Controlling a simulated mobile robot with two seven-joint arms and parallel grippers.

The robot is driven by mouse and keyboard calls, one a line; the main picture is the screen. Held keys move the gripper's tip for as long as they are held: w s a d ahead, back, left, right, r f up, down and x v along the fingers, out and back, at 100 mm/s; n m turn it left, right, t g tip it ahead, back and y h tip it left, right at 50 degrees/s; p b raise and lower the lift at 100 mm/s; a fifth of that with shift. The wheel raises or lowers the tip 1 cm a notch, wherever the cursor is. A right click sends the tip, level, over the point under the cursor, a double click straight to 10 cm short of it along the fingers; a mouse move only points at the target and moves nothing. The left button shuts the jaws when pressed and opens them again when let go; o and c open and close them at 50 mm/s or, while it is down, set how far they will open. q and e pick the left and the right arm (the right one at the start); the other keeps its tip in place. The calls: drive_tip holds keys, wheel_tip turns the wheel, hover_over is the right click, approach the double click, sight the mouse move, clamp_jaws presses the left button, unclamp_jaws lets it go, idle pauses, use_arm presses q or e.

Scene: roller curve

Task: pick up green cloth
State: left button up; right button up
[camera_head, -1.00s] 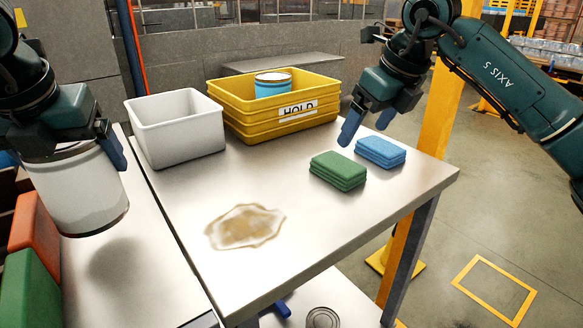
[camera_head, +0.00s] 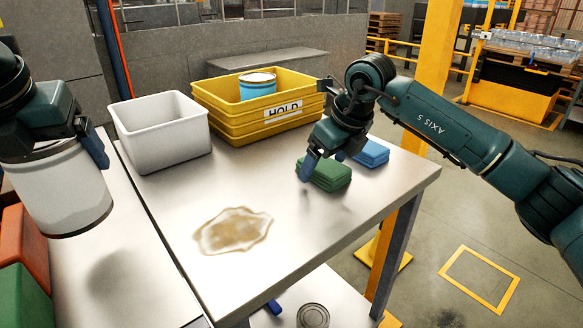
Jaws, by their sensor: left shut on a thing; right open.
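The green cloth (camera_head: 326,176) lies folded on the metal table (camera_head: 300,222), right of its middle. My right gripper (camera_head: 322,162) is open over the green cloth, fingers pointing down, and hides part of its top. I cannot tell whether the fingers touch the cloth. A folded blue cloth (camera_head: 372,154) lies just behind it to the right, partly hidden by the gripper. My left gripper (camera_head: 60,146) is shut on a white can (camera_head: 62,190) and holds it above the left surface.
A brown spill (camera_head: 233,231) lies on the table left of the green cloth. A white bin (camera_head: 160,135) and a yellow HOLD crate (camera_head: 235,122) with a blue can (camera_head: 257,86) stand at the back. Orange (camera_head: 25,245) and green (camera_head: 22,298) items sit at lower left.

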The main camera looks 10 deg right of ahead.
sight(326, 165)
drive_tip(key=shift+f+b, duration=0.25)
drive_tip(key=shift+b, duration=0.05)
drive_tip(key=shift+c, duration=0.6)
drive_tip(key=c, duration=1)
drive_tip(key=shift+o, duration=0.2)
wheel_tip(326, 165, up, 11)
drive_tip(key=shift+f, duration=0.2)
drive_tip(key=o, duration=0.3)
drive_tip(key=shift+c, duration=1.1)
